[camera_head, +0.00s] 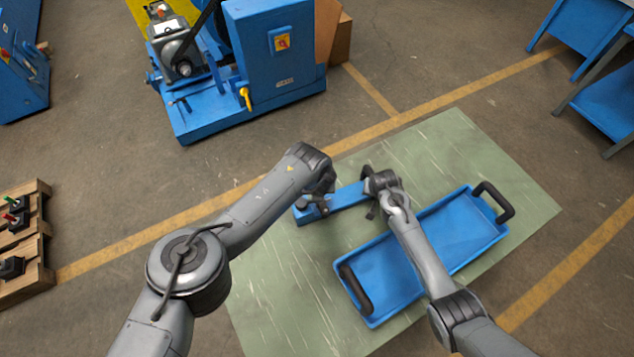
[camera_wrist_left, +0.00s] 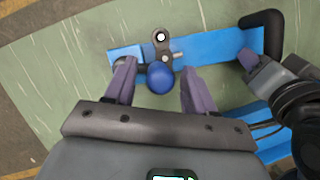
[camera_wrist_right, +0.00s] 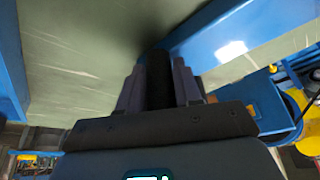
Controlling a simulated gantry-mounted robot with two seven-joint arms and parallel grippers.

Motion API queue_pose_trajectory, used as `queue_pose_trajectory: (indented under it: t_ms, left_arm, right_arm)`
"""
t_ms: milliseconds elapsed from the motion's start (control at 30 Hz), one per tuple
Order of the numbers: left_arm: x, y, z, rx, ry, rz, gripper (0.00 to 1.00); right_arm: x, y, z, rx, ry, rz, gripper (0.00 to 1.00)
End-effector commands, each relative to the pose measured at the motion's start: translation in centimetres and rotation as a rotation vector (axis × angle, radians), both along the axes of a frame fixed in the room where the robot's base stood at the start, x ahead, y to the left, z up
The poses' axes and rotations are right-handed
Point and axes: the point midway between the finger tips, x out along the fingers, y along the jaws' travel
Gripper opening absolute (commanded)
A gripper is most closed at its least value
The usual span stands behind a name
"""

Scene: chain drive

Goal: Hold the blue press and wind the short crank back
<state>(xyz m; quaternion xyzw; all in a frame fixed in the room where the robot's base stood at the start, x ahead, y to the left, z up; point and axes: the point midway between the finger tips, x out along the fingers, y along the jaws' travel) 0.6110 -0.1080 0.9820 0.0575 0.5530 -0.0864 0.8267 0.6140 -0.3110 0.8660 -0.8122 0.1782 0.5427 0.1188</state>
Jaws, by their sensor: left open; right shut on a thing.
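The blue press (camera_head: 347,197) is a narrow blue bar lying on the green mat. Its short crank (camera_wrist_left: 162,48) sits on the left end and carries a round blue knob (camera_wrist_left: 159,80). My left gripper (camera_wrist_left: 157,68) is open, with its fingers on either side of the knob; whether they touch it I cannot tell. In the head view the wrist partly hides the crank (camera_head: 314,207). My right gripper (camera_wrist_right: 158,88) is shut on the black upright handle (camera_wrist_right: 157,70) at the right end of the press. The handle also shows in the left wrist view (camera_wrist_left: 265,22).
A blue tray (camera_head: 462,262) with black handles lies on the green mat (camera_head: 470,145), close to the press and under my right arm. A blue machine (camera_head: 275,60) stands at the back. A wooden pallet (camera_head: 38,235) is at the left. The mat's front left is clear.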

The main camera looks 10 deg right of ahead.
Motion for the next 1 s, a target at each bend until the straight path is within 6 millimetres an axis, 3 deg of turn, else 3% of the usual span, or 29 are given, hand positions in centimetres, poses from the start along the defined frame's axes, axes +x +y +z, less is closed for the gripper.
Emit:
queue_pose_trajectory:
  t_ms: [533, 1000]
  left_arm:
    - [-2.9, 0.6, 7.2, 0.000, 0.000, 0.000, 0.55]
    - [-3.5, 0.8, 8.6, 0.001, 0.000, 0.000, 0.55]
  right_arm:
    - [0.0, 0.0, 0.1, 0.000, -0.001, -0.002, 0.00]
    - [0.0, 0.0, 0.1, 0.000, -0.001, -0.002, 0.00]
